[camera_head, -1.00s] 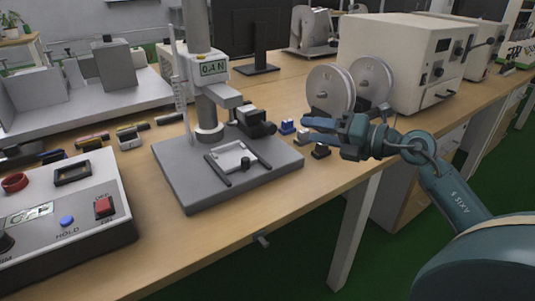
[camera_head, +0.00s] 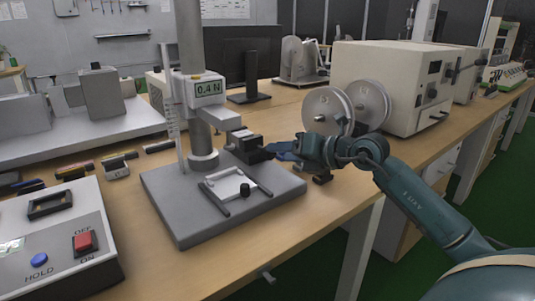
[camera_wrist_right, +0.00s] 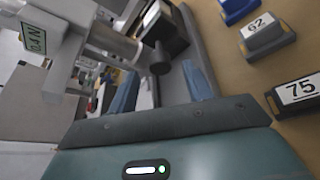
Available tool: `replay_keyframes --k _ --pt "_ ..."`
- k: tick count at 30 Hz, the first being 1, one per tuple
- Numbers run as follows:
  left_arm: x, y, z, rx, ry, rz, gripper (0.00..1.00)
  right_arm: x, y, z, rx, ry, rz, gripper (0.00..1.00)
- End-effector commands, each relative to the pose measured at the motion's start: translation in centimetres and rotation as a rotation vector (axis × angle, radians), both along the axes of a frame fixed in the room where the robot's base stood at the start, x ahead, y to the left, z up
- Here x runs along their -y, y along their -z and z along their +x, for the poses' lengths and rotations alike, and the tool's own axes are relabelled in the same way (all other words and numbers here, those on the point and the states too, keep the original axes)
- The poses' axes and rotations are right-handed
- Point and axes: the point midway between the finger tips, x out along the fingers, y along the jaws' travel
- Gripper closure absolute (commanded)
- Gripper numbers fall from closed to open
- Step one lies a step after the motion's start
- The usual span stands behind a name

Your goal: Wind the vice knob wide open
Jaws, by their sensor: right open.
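The dark vice (camera_head: 242,141) sits beside the column of the test stand, on the stand's grey base (camera_head: 180,213). In the right wrist view its round black knob (camera_wrist_right: 160,58) shows on a short stem against the dark vice body (camera_wrist_right: 168,30). My right gripper (camera_head: 272,150) reaches in from the right, its fingertips close to the vice. In the right wrist view the blue fingers of this gripper (camera_wrist_right: 161,84) are apart and empty, with the knob ahead between them. I cannot tell whether they touch it. My left gripper is not in view.
A white plate fixture (camera_head: 232,187) with a small black knob lies on the stand base. Labelled blocks, one marked 75 (camera_wrist_right: 299,91) and one marked 62 (camera_wrist_right: 264,32), stand beside the base. A control box (camera_head: 60,245) stands at front left, spools (camera_head: 328,110) behind.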

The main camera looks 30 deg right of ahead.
Motion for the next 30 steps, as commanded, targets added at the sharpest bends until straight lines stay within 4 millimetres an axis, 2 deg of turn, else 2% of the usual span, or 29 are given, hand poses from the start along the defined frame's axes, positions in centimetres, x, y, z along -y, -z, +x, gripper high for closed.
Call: replay_keyframes --k 3,10,15,23,30 --pt "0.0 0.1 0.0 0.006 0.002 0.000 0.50 -0.6 0.5 1.8 0.004 0.001 0.004 0.50" --pt "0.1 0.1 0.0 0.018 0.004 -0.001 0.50 -1.6 1.4 4.2 0.001 -0.001 0.002 0.50" --pt "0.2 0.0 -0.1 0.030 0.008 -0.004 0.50 -1.9 1.6 4.9 0.001 -0.001 0.000 0.50" --pt "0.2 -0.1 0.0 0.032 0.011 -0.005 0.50 -1.9 1.7 5.0 0.000 -0.001 -0.001 0.50" --pt "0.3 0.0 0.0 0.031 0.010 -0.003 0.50 -1.9 1.7 4.9 0.000 0.000 -0.001 0.70"
